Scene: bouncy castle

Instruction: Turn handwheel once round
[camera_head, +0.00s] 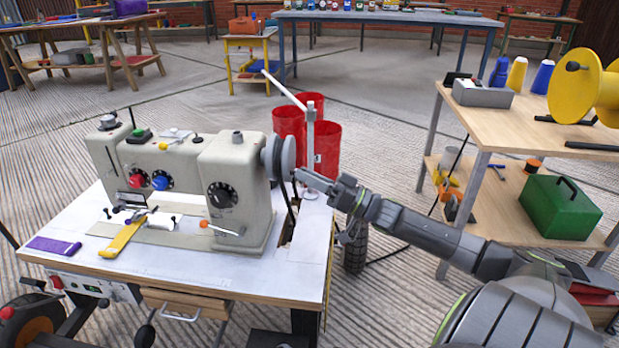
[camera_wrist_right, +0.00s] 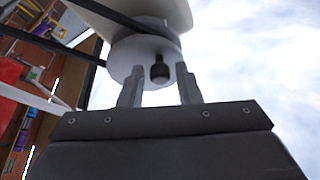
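A cream sewing machine (camera_head: 235,175) stands on a white-topped table. Its grey handwheel (camera_head: 287,157) is on the machine's right end. In the right wrist view the pale handwheel (camera_wrist_right: 128,62) has a small dark crank knob (camera_wrist_right: 160,70). My right gripper (camera_head: 299,178) reaches in from the right, close to the wheel. In the wrist view its two fingers (camera_wrist_right: 160,88) are apart, with the knob between their tips and gaps on both sides. Whether the knob lies fully at finger depth is hard to tell. My left gripper is not in view.
A purple piece (camera_head: 54,246) and a yellow strip (camera_head: 122,236) lie on the white tabletop (camera_head: 200,277). Red bins (camera_head: 325,145) and a pale post stand behind the wheel. A wooden shelf table (camera_head: 515,115) with a green toolbox (camera_head: 560,207) stands right of my arm.

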